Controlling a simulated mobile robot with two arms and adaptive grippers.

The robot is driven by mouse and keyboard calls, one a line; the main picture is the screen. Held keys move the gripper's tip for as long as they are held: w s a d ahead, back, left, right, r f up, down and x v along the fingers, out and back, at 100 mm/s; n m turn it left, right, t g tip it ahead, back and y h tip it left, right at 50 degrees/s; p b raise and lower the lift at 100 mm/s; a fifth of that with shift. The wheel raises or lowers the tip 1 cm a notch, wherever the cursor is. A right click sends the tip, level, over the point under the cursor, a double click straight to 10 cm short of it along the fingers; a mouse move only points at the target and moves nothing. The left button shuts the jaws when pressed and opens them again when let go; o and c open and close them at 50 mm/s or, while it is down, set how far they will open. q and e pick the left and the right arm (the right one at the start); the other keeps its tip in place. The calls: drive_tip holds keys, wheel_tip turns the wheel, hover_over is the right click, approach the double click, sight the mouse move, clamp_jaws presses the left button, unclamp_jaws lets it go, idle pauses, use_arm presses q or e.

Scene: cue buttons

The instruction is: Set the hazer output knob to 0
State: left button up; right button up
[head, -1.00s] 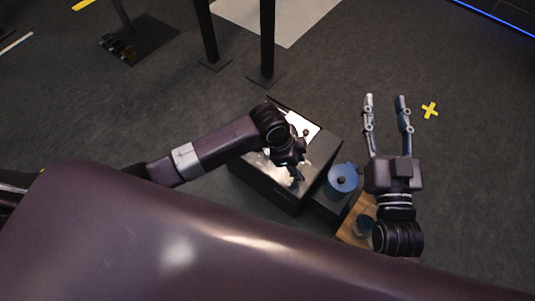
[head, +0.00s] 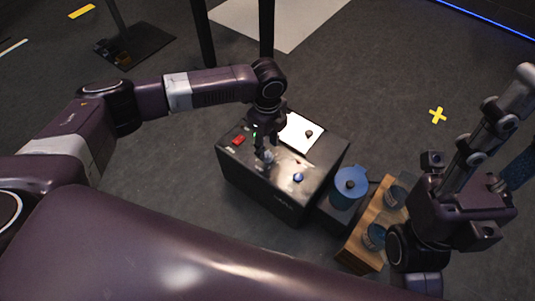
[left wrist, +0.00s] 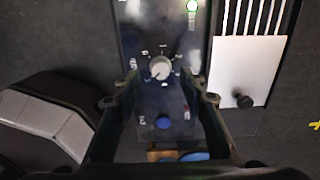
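The hazer is a black box (head: 262,191) on the floor with a glossy control top. Its grey round knob (left wrist: 160,67) sits inside a ring of white tick marks in the left wrist view; I cannot read its setting surely. In the head view the knob (head: 268,157) is partly hidden by my left gripper (head: 262,148), which points down over the panel. In the left wrist view my left gripper (left wrist: 158,101) is open, with one finger on each side below the knob and nothing between them. My right gripper (head: 521,118) is open and empty at the right.
A white plate with a black knob (left wrist: 245,101) lies beside. A blue-lidded pot (head: 350,186) and a wooden tray (head: 351,247) with jars stand to the right.

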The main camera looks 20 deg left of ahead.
sight(267, 154)
use_arm(q)
drive_tip(key=shift+f+b, duration=0.55)
drive_tip(key=shift+f, duration=1.2)
clamp_jaws()
